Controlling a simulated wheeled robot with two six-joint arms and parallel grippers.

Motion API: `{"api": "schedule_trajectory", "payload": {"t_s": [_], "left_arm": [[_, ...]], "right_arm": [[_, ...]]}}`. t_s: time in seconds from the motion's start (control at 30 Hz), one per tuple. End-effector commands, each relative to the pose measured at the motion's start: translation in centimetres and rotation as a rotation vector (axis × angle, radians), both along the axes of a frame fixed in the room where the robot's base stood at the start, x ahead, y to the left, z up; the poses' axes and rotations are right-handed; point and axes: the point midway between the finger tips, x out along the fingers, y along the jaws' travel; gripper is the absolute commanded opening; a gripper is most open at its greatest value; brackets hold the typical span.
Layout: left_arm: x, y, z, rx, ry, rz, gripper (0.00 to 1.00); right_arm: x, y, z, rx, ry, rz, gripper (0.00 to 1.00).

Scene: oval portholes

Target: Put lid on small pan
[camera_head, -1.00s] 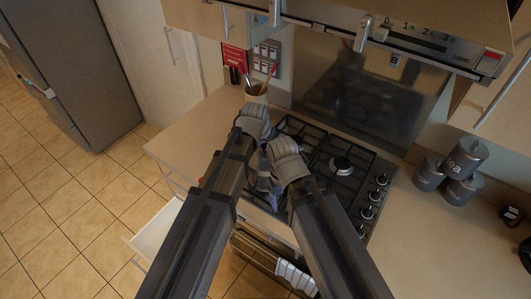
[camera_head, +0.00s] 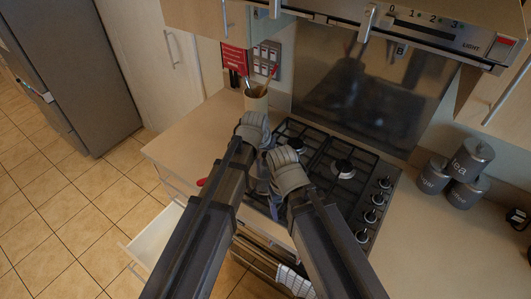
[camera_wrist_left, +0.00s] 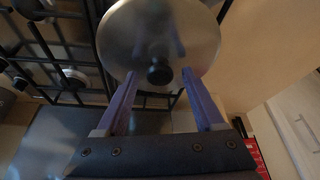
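In the left wrist view a round, shiny metal lid (camera_wrist_left: 150,28) with a black knob (camera_wrist_left: 159,74) fills the top middle. My left gripper (camera_wrist_left: 159,76) is open, its two bluish fingers apart on either side of the knob, with a gap to each. In the head view my left gripper (camera_head: 252,128) is over the left part of the hob, and its fingers are hidden. My right gripper (camera_head: 286,172) is beside it; I cannot tell its finger opening. The lid is mostly hidden behind my arms there. I cannot make out the small pan.
The black gas hob (camera_head: 345,190) is set in the worktop (camera_head: 192,140). A utensil pot (camera_head: 256,98) stands behind it. Grey canisters (camera_head: 468,160) stand at the right. A small red thing (camera_head: 201,182) shows beside my left arm. An open drawer (camera_head: 150,240) sticks out at lower left.

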Motion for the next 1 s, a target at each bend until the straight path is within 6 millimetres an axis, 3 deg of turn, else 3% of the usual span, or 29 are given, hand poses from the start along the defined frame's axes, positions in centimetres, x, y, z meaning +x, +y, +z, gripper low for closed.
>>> {"api": "schedule_trajectory", "payload": {"t_s": [0.47,1.0], "left_arm": [[-0.2,0.1,1.0,0.0,0.0,0.0,0.7],[-3.0,1.0,8.4,0.0,0.0,0.0,0.7]], "right_arm": [[0.0,0.0,1.0,0.0,0.0,-0.002,0.76],[0.0,0.0,8.4,0.001,0.002,-0.005,0.76]]}}
